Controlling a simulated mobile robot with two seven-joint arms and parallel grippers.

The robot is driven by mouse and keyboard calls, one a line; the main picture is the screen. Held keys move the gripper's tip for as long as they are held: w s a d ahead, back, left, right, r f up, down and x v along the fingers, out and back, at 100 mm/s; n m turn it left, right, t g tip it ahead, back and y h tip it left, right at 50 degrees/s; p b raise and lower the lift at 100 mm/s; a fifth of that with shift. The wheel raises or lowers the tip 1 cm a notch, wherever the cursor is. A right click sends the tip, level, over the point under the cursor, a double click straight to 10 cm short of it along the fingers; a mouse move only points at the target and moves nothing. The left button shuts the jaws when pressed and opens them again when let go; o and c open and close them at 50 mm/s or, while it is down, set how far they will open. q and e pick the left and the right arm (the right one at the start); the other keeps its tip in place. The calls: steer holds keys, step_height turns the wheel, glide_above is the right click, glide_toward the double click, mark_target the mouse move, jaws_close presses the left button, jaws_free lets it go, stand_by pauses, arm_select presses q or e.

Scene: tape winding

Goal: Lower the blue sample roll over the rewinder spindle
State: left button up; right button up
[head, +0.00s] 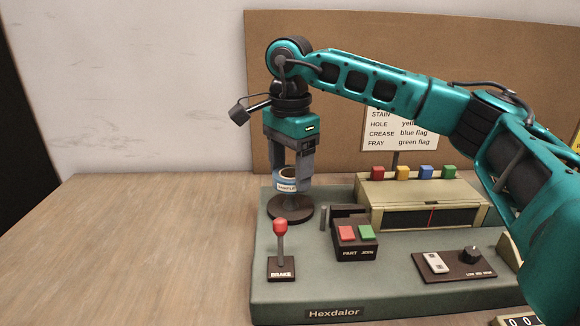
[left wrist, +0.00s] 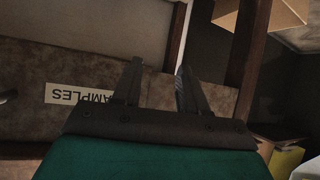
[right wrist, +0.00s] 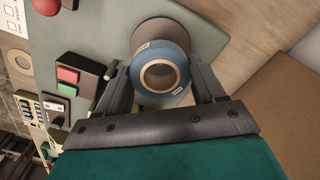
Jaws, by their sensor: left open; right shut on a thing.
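The blue sample roll (head: 287,184) has a white label and a tan core. My right gripper (head: 291,178) points down and is shut on it, one finger on each side. In the right wrist view the roll (right wrist: 160,85) sits between the fingertips, with its hollow core facing the camera. Below it is the round dark plate of the rewinder spindle (head: 290,213); the plate (right wrist: 165,31) shows behind the roll in the right wrist view. The spindle's post is hidden, and I cannot tell whether the roll is around it. My left gripper (left wrist: 157,82) is open and empty, away from the machine.
The red-knobbed brake lever (head: 281,240) stands in front of the plate. The button box (head: 356,240) and the cream unit with coloured buttons (head: 425,200) are to the right. The table (head: 130,250) is clear at left. A SAMPLES label (left wrist: 80,95) shows near my left gripper.

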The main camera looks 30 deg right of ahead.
mark_target(290, 188)
steer(key=shift+f, duration=0.2)
steer(key=shift+f+b, duration=0.5)
steer(key=shift+f, duration=0.25)
steer(key=shift+f, duration=0.25)
stand_by(0.4)
steer(key=shift+f+b, duration=0.6)
steer(key=shift+f, duration=0.3)
steer(key=shift+f, duration=0.1)
steer(key=o, duration=1.1)
steer(key=shift+o, duration=0.2)
